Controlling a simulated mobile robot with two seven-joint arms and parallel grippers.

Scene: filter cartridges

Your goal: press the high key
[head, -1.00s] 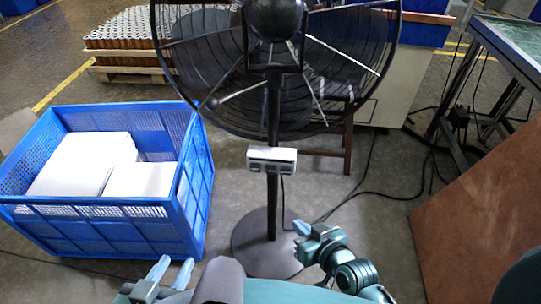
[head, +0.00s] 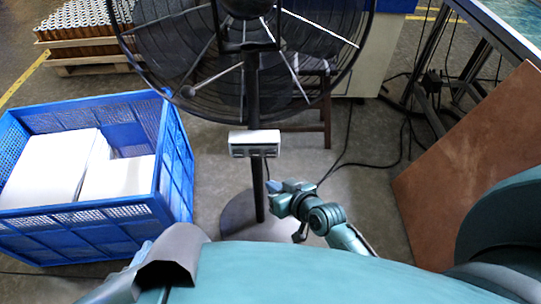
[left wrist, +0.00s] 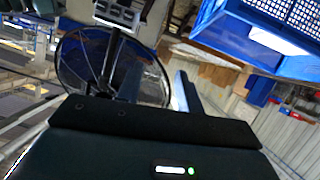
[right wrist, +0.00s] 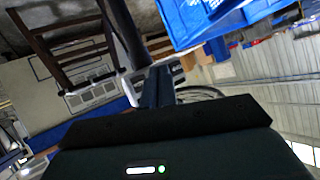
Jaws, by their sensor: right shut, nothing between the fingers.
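A small white control box (head: 254,138) sits on the fan's pole, with a grey front panel whose keys are too small to tell apart. The box also shows at the top of the left wrist view (left wrist: 122,12), with dark panels on its face. My right gripper (head: 273,186) is shut and empty, below and slightly right of the box, apart from it. Its closed fingers show in the right wrist view (right wrist: 157,86). My left gripper (head: 143,252) is low at the left, mostly hidden behind my own body; its fingers appear apart and empty.
The large black pedestal fan (head: 245,75) stands on a round base (head: 238,218). A blue crate (head: 85,232) with white blocks is at the left. A brown board (head: 465,165) leans at the right. Cables lie on the floor behind the pole.

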